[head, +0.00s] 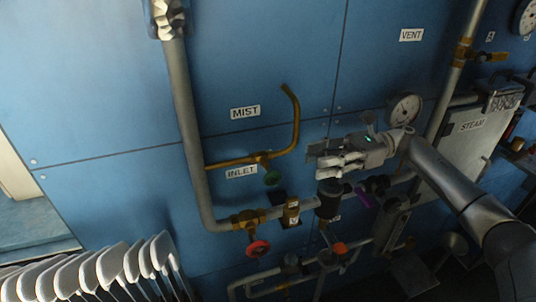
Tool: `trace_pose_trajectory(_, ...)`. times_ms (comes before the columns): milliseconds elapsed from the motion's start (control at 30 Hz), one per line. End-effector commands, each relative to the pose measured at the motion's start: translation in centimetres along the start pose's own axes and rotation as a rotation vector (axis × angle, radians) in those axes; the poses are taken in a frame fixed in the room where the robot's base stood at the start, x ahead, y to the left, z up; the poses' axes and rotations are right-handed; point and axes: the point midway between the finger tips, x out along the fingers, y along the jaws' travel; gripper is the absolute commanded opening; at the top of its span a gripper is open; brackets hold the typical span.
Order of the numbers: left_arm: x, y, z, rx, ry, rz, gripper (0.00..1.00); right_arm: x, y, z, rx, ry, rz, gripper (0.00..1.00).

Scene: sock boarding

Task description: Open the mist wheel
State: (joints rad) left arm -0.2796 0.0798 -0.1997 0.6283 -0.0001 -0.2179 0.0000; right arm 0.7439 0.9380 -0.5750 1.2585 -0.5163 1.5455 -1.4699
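A small green wheel (272,178) sits below the brass valve on the thin brass pipe (240,162), beneath the MIST label (245,112). The pipe runs right from the grey riser and bends upward to an open end. My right gripper (316,160) is to the right of the green wheel, pointing left. Its fingers look spread, with nothing between them, and it appears apart from the wheel. My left gripper is not in view.
A gauge (405,109) and a STEAM cabinet (463,147) are at right. Several pale flat boards (110,265) stand at lower left.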

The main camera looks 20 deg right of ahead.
Motion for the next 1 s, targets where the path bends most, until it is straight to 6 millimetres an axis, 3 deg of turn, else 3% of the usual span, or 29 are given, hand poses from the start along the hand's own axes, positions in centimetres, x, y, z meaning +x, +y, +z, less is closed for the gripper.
trace_pose_trajectory(167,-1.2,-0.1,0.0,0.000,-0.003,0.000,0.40,1.4,0.1,0.4,-0.001,0.001,0.006,0.37)
trace_pose_trajectory(467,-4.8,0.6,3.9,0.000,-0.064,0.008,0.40,6.9,0.1,0.6,0.000,0.000,0.004,0.37)
trace_pose_trajectory(567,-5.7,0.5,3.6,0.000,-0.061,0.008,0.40,8.5,0.1,0.5,0.001,-0.001,0.004,0.37)
trace_pose_trajectory(700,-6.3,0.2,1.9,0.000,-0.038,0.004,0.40,9.9,0.1,0.3,0.000,0.000,0.003,0.37)
trace_pose_trajectory(833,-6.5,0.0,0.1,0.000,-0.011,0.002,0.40,10.7,0.0,0.1,0.000,0.001,0.001,0.37)
trace_pose_trajectory(1000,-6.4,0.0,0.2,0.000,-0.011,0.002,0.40,10.8,0.0,0.0,-0.001,0.001,0.001,0.37)
